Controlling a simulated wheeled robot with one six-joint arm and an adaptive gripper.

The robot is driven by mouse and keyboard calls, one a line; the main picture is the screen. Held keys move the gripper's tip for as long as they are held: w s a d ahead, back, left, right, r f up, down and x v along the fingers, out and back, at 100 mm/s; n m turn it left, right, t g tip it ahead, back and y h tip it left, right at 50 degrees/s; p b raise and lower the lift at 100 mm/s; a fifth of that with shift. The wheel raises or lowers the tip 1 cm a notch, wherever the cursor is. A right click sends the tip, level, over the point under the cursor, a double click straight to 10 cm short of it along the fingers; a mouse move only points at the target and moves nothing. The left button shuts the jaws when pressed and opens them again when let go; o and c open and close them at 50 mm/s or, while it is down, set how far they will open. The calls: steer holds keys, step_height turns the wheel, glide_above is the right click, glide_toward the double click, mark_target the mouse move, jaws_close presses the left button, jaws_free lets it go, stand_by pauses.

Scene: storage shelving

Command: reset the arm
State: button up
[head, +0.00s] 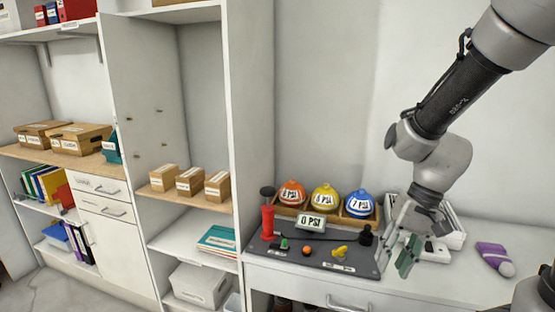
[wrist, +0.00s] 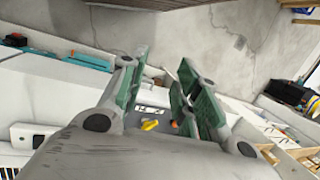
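My arm reaches down from the upper right in the head view. My gripper (head: 404,244) hangs above the right end of the dark panel on the white counter, in front of a white tray. In the wrist view my gripper (wrist: 165,92) shows its two green-padded fingers spread apart. Nothing is between them. Behind the gap a yellow part (wrist: 150,125) of the panel shows farther off.
The dark panel (head: 290,258) holds a red pump (head: 268,220) and a gauge sign. A purple bottle (head: 494,257) lies right. Shelves with boxes (head: 190,181) stand left.

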steer(key=s+d+r+n+t+h, duration=0.1)
steer(key=s+d+r+t, duration=0.1)
steer(key=d+r, duration=0.3)
steer(key=s+d+r+n+t+h, duration=0.1)
steer(key=s+d+r+t+h, duration=0.1)
steer(key=d+r, duration=0.4)
step_height(320, 180, up, 4)
steer(key=shift+s+d+f+t, duration=0.1)
steer(key=shift+s+d+t, duration=0.2)
steer(key=shift+s+t, duration=0.65)
steer(key=shift+s+g, duration=0.2)
steer(key=shift+g, duration=0.05)
